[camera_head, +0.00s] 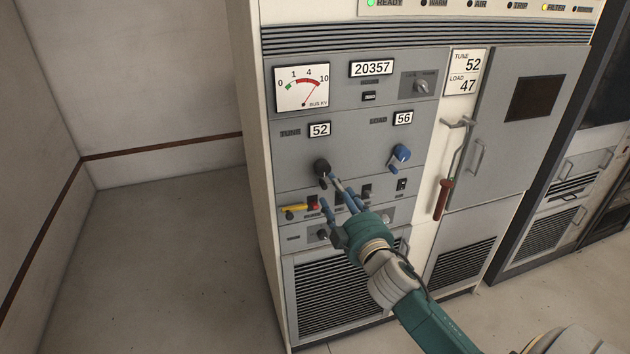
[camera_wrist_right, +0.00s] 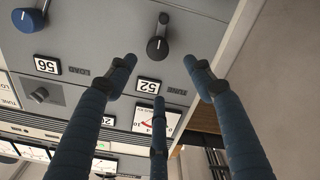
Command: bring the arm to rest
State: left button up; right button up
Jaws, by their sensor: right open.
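My right gripper (camera_head: 338,192) reaches up from the lower right to the transmitter panel, its blue fingers spread and empty. Its fingertips show just below the black tune knob (camera_head: 322,168). In the right wrist view the black knob (camera_wrist_right: 157,48) appears upside down beyond the open fingers (camera_wrist_right: 160,75), with none closed on it. The blue load knob (camera_head: 400,155) is to the right of the black knob, clear of the fingers; it also shows in the right wrist view (camera_wrist_right: 27,20). My left gripper is not in view.
The tune display (camera_head: 319,130) reads 52 and the load display (camera_head: 403,118) reads 56. A card (camera_head: 466,72) reads tune 52, load 47. A red-handled lever (camera_head: 444,198) hangs right of the panel. A yellow-handled switch (camera_head: 295,208) sits lower left. Floor (camera_head: 170,270) at left is clear.

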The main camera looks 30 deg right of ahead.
notch_tip(320, 180, down, 21)
jog(key=s+g+b, duration=0.1)
jog(key=s+g, duration=0.1)
jog(key=g, duration=0.2)
jog(key=s+a+f+m+g+y+b, duration=0.15)
jog(key=s+f, duration=0.35)
jog(key=f, duration=0.6)
jog(key=s+a+f+g, duration=0.25)
jog(key=s+f, duration=0.25)
jog(key=f, duration=0.7)
jog(key=s+a+f+g+b, duration=0.1)
jog(key=s+a+f+g, duration=0.2)
jog(key=s+f, duration=0.6)
jog(key=s+a+f+m+g+y+b, duration=0.1)
jog(key=s+a+f+g, duration=0.1)
jog(key=s+a+f, duration=0.3)
jog(key=s+a+f+m+g+y+b, duration=0.1)
jog(key=s+a+f+g, duration=0.2)
jog(key=s+f, duration=1)
jog(key=s+a, duration=0.1)
jog(key=s, duration=1)
jog(key=shift+s+a+g, duration=0.15)
jog(key=shift+g, duration=0.15)
jog(key=shift+y, duration=0.25)
